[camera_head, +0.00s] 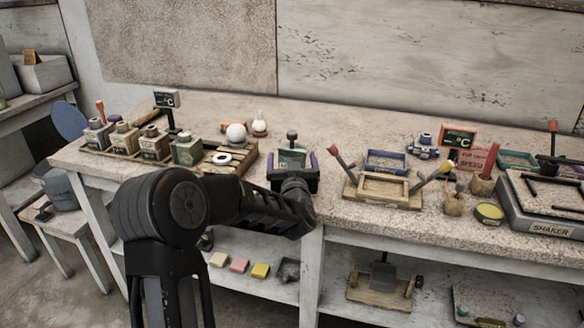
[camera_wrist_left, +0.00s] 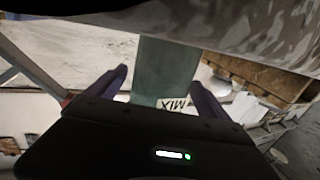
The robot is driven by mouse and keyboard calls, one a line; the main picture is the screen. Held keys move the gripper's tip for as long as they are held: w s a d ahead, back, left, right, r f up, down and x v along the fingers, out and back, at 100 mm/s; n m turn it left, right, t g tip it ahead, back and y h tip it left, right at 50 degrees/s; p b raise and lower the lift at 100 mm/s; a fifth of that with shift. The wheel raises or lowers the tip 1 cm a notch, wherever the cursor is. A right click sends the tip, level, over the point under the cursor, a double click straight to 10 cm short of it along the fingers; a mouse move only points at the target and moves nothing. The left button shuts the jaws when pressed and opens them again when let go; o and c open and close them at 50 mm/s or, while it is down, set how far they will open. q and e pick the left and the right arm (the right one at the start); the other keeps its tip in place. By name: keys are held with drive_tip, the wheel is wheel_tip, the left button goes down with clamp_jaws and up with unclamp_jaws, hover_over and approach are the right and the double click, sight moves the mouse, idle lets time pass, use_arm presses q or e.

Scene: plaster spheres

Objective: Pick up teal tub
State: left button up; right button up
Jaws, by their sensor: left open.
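The teal tub (camera_head: 291,156) stands on the speckled bench top near its front edge, partly hidden by my left gripper. In the left wrist view the teal tub (camera_wrist_left: 165,68) shows close up, with a "MIX" label that reads upside down. My left gripper (camera_head: 292,163) is open, with its purple fingers on either side of the tub. In the wrist view the left gripper (camera_wrist_left: 162,88) has the tub between its fingers, with a gap on the left; contact on the right is unclear. My right gripper is out of view.
To the right are a wooden frame (camera_head: 383,189), a blue tray (camera_head: 386,161) and a shaker (camera_head: 545,215). A lower shelf holds coloured blocks (camera_head: 239,265).

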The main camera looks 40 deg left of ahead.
sight(292, 132)
use_arm(q)
drive_tip(key=shift+r, duration=0.1)
clamp_jaws()
idle(0.9)
drive_tip(key=shift+r, duration=0.1)
wheel_tip(292, 132, up, 10)
drive_tip(key=shift+f+p, duration=0.1)
drive_tip(key=shift+p, duration=0.55)
